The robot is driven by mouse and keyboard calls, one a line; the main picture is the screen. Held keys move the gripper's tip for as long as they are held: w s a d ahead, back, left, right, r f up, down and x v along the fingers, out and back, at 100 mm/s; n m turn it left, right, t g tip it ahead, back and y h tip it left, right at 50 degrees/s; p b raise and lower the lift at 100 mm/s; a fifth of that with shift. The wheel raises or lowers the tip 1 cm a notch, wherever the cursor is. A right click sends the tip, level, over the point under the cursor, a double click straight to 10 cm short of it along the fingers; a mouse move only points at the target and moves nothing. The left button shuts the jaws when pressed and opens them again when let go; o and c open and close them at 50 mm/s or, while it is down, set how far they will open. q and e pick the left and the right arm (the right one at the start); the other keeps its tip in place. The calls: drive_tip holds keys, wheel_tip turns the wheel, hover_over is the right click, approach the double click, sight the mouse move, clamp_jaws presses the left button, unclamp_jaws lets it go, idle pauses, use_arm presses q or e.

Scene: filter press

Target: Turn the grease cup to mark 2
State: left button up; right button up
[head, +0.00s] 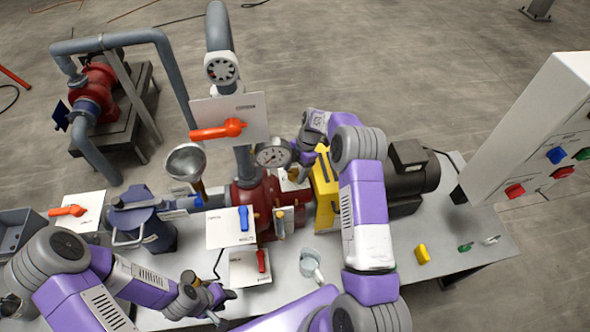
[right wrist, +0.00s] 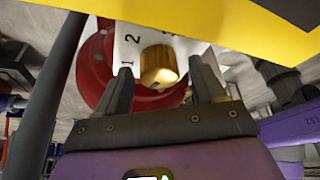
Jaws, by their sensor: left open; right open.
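The grease cup (right wrist: 158,65) is a ribbed brass knob on a white plate (right wrist: 150,30) with the marks 1, 2 and part of a 3 beside it. My right gripper (right wrist: 160,80) is open, with its fingertips on either side of the knob's near end in the right wrist view; I cannot tell whether they touch it. In the head view my right gripper (head: 301,160) reaches down behind the yellow guard, and the cup is mostly hidden there. The knob's pointer is not clear. My left gripper (head: 207,298) is open and empty over the table front.
The yellow guard (head: 325,190) stands close beside my right gripper and crosses the top of the right wrist view. A pressure gauge (head: 272,154), red pump body (head: 250,195) and funnel (head: 186,163) are near.

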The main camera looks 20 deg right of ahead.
drive_tip(key=c, duration=1.1)
drive_tip(key=shift+o, duration=0.2)
